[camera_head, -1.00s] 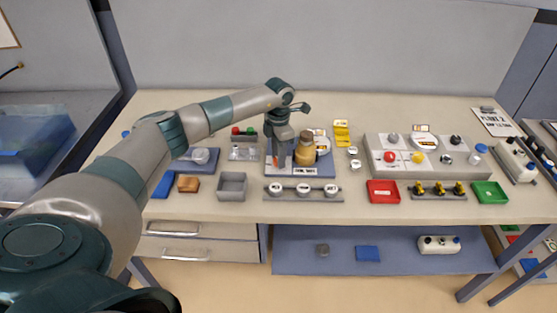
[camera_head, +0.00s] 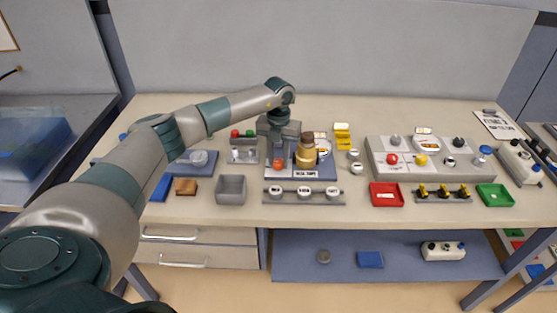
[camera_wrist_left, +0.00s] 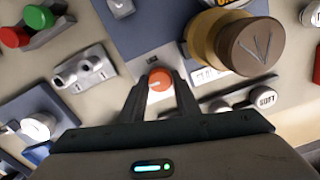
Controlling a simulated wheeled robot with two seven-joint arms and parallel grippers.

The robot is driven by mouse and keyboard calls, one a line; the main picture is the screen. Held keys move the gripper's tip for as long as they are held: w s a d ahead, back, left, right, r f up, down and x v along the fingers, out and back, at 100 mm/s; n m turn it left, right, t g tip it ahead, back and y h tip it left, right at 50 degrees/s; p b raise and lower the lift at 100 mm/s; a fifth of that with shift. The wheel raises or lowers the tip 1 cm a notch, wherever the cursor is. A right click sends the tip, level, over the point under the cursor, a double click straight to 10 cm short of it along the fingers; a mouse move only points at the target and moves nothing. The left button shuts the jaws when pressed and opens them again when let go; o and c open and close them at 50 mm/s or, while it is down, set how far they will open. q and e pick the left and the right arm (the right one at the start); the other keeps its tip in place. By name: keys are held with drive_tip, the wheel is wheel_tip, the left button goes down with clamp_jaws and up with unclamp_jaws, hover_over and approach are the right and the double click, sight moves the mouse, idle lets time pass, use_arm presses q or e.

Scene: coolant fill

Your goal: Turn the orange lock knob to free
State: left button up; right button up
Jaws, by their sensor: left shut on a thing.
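The orange lock knob (camera_wrist_left: 160,80) is a small round knob with a pale mark on its face. It sits on a light plate at the front left of the blue-grey base (camera_head: 300,169), and it shows in the head view (camera_head: 278,164) below my gripper. My left gripper (camera_wrist_left: 159,88) points down over it, its two fingers shut on the knob from both sides. A tan cylinder with a brown cap (camera_wrist_left: 250,45) stands on the same base to the right of the knob, apart from my fingers. My right gripper is in neither view.
A rack with red and green knobs (camera_head: 243,148) stands left of the base. A row of white round buttons (camera_head: 304,192) lies in front. A grey bin (camera_head: 231,189) is at front left. The control panel (camera_head: 425,158) is to the right.

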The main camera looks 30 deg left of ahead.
sight(279, 162)
use_arm(q)
drive_tip(key=shift+n, duration=0.5)
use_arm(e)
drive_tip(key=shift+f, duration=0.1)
use_arm(q)
drive_tip(key=o, duration=1)
drive_tip(key=shift+o, duration=0.2)
drive_tip(key=shift+r, duration=0.15)
drive_tip(key=shift+r+b, duration=0.35)
drive_tip(key=shift+r, duration=0.2)
wheel_tip(279, 162, up, 16)
drive_tip(key=b, duration=0.4)
drive_tip(key=shift+b, duration=0.3)
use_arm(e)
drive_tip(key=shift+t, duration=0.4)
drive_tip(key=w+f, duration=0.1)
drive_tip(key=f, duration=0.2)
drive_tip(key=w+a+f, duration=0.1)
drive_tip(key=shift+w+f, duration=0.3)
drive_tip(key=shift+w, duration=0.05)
